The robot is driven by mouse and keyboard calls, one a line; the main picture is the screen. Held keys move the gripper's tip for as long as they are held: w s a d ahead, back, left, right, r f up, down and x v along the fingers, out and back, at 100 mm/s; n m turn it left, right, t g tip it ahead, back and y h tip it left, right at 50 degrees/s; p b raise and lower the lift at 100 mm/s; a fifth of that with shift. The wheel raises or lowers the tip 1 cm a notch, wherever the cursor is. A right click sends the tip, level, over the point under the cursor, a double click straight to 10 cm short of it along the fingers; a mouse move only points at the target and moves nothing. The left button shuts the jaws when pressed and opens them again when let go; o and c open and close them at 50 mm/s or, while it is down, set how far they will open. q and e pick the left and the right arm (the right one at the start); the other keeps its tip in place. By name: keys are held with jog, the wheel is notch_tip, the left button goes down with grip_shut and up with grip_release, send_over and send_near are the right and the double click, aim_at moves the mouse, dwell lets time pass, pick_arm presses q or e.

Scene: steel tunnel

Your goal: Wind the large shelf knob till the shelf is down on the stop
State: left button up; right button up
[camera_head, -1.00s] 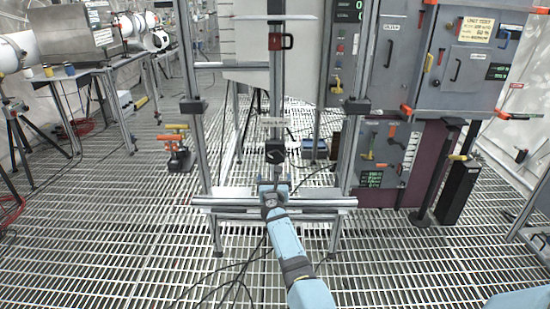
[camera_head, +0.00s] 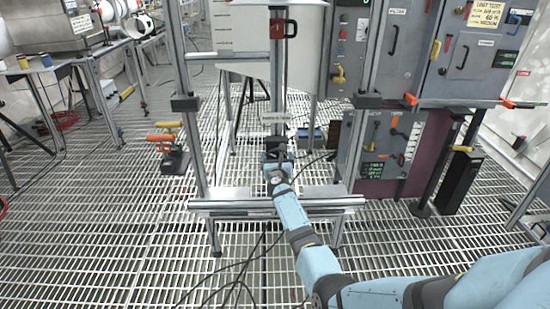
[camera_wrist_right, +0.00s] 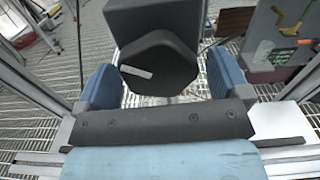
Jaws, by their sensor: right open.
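The large knob (camera_wrist_right: 160,65) is dark, with rounded corners and a pale mark on its face. In the right wrist view it sits between the two blue fingers of my right gripper (camera_wrist_right: 164,82). The fingers are open, one on each side, with gaps beside the knob. In the head view my right gripper (camera_head: 277,160) is in front of the knob and hides most of it, low on the central upright (camera_head: 277,75). I cannot make out the shelf in the current views. Black blocks (camera_head: 186,104) sit on the side posts; I cannot tell whether they are the stop. My left gripper is out of view.
A silver crossbar (camera_head: 225,206) runs below my right gripper. Metal posts (camera_head: 367,100) stand on both sides. A grey panel (camera_head: 385,150) with handles is at right, a black stand (camera_head: 460,180) beyond it. Coloured handles (camera_head: 168,138) are at left. Cables lie on the grating.

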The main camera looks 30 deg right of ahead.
jog(key=c, duration=0.9)
